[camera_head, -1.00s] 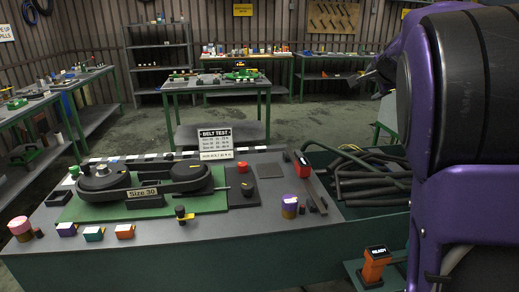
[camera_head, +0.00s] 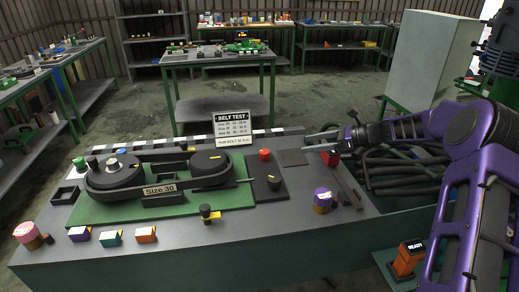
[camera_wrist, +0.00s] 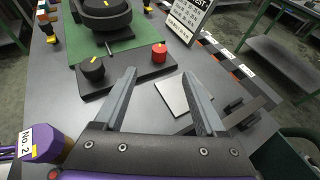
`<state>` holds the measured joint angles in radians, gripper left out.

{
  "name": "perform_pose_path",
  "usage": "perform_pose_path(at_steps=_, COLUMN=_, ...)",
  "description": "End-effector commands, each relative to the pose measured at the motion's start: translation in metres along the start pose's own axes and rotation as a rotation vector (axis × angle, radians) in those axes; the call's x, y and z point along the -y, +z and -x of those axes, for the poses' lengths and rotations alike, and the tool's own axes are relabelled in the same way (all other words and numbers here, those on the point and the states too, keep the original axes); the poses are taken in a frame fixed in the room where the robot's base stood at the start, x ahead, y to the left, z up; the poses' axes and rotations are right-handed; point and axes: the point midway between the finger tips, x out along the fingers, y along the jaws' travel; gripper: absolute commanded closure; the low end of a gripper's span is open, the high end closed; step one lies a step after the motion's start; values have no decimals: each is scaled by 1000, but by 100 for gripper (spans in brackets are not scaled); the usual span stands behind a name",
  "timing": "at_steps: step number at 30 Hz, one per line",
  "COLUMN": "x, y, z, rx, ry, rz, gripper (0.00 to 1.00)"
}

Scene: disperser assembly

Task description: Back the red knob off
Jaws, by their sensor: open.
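The red knob (camera_head: 265,155) stands on a black plate at the right end of the green belt rig. In the wrist view the red knob (camera_wrist: 158,53) is just beyond my fingertips, roughly between their lines. My gripper (camera_head: 318,143) reaches in from the right and is to the right of the knob. In the wrist view my gripper (camera_wrist: 160,77) is open, with nothing between its fingers. A black knob (camera_wrist: 92,69) stands on the same plate; it also shows in the head view (camera_head: 273,182).
The belt rig (camera_head: 115,172) carries two black pulleys and a "Size 30" label. A belt test sign (camera_head: 233,128) stands behind the plate. A flat grey pad (camera_head: 292,157) lies to the right. A purple-sided cylinder (camera_head: 322,201) stands near the front.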

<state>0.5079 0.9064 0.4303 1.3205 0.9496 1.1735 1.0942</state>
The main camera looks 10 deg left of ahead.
Motion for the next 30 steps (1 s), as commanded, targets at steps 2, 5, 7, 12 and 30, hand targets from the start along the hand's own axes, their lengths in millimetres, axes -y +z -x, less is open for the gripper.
perform_pose_path(at_steps=2, x=-1, y=0, z=-10, rx=1, ry=3, rz=0, gripper=27)
perform_pose_path(at_steps=5, x=-1, y=0, z=-28, rx=0, ry=4, rz=1, gripper=27)
perform_pose_path(at_steps=7, x=-1, y=0, z=-43, rx=-1, ry=5, rz=2, gripper=27)
perform_pose_path(at_steps=12, x=-1, y=-1, z=-81, rx=-3, ry=5, rz=2, gripper=27)
perform_pose_path(at_steps=30, x=0, y=-1, z=-170, rx=-4, ry=0, rz=2, gripper=27)
